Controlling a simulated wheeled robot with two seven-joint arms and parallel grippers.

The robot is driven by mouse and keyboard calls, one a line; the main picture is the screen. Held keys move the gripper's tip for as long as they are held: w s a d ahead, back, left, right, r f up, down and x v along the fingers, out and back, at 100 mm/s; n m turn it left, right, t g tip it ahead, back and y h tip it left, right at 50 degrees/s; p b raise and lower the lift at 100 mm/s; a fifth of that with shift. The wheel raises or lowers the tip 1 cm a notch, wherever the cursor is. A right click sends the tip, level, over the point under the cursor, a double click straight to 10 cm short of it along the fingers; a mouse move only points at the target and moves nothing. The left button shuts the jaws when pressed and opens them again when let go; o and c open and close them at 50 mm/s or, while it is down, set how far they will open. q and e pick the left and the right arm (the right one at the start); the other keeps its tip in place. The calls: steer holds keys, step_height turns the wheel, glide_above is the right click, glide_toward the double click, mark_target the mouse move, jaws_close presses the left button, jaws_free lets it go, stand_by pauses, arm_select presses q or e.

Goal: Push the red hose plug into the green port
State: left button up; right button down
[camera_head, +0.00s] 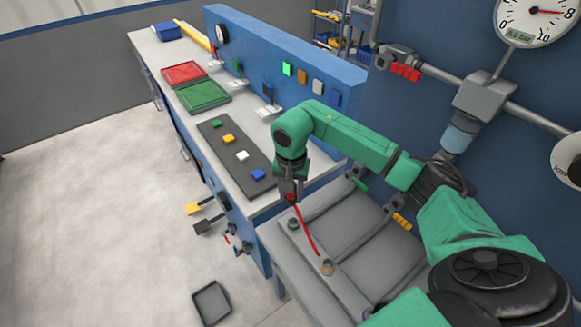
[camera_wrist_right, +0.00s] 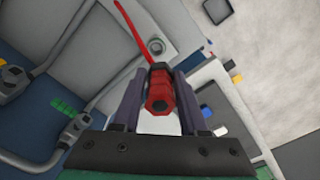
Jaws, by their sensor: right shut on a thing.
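My right gripper (camera_head: 290,186) is shut on the red hose plug (camera_head: 291,196), pointing down above the grey bench. In the right wrist view the red plug (camera_wrist_right: 160,92) sits between both fingers of the gripper (camera_wrist_right: 157,84). My left gripper is not in view.
The yellowish ring (camera_head: 327,267) is nearer the panel's front right. Grey pipes with a green handle (camera_head: 360,184) and a yellow handle (camera_head: 402,221) run behind. The blue-sided workbench (camera_head: 245,217) with trays and coloured blocks stands left. The floor beyond is mostly clear.

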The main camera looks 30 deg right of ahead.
steer(key=shift+s+d+r+m+b, duration=0.2)
steer(key=shift+d+r+m+b, duration=0.2)
steer(key=shift+m, duration=0.2)
steer(key=shift+s+f+b, duration=0.25)
steer(key=shift+f+b, duration=0.15)
steer(key=shift+f, duration=0.2)
steer(key=shift+s+f+b, duration=0.2)
steer(key=shift+f+b, duration=0.15)
steer(key=shift+f, duration=0.25)
steer(key=f+b, duration=0.1)
steer(key=f, duration=0.1)
steer(key=f+b, duration=0.1)
steer(key=f, duration=0.1)
steer(key=w+f+b, duration=0.1)
steer(key=f, duration=0.1)
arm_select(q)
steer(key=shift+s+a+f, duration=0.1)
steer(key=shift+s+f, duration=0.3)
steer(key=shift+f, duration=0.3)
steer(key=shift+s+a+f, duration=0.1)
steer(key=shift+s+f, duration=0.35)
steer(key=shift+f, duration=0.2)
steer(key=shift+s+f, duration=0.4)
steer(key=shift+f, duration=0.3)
arm_select(e)
steer(key=shift+s, duration=0.1)
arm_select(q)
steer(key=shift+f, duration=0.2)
arm_select(e)
steer(key=shift+s+a, duration=0.1)
